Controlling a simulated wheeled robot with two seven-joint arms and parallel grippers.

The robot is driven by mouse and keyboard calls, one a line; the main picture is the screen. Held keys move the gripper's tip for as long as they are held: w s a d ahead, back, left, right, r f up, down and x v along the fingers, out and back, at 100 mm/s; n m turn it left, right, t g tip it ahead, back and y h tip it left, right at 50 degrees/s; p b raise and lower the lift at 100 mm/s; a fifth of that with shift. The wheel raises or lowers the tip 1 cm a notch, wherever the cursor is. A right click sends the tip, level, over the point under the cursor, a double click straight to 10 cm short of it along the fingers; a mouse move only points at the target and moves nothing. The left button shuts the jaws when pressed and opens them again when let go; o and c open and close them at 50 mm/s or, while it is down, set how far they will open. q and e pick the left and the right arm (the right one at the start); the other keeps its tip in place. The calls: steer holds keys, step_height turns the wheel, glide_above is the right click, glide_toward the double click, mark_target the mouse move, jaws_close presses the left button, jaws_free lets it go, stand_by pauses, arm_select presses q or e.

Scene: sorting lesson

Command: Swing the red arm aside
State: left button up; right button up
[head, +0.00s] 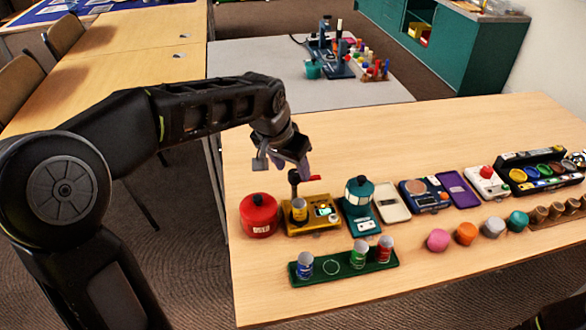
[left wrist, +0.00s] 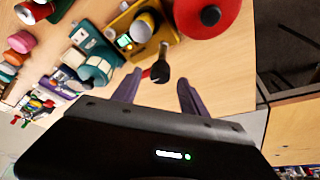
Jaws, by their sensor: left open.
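The red arm (head: 316,178) is a short red lever at the top of a black post (head: 294,183) on a yellow device (head: 312,222). A can with a yellow label (head: 299,209) stands on the device below. My left gripper (head: 303,168) is just over the post, pointing down. In the left wrist view my open left gripper (left wrist: 158,86) has its purple fingers on either side of the black post top (left wrist: 160,67). The red arm's tip (left wrist: 146,73) shows near one finger; I cannot tell whether they touch.
A red round pot (head: 259,215) is left of the device, and a teal device (head: 358,205) is right of it. A green tray (head: 336,271) with small jars lies in front. More devices and coloured lumps continue right. The table's far left part is clear.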

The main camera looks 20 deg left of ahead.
arm_select(q)
steer(key=v, duration=0.6)
steer(key=shift+s, duration=0.1)
stand_by(0.3)
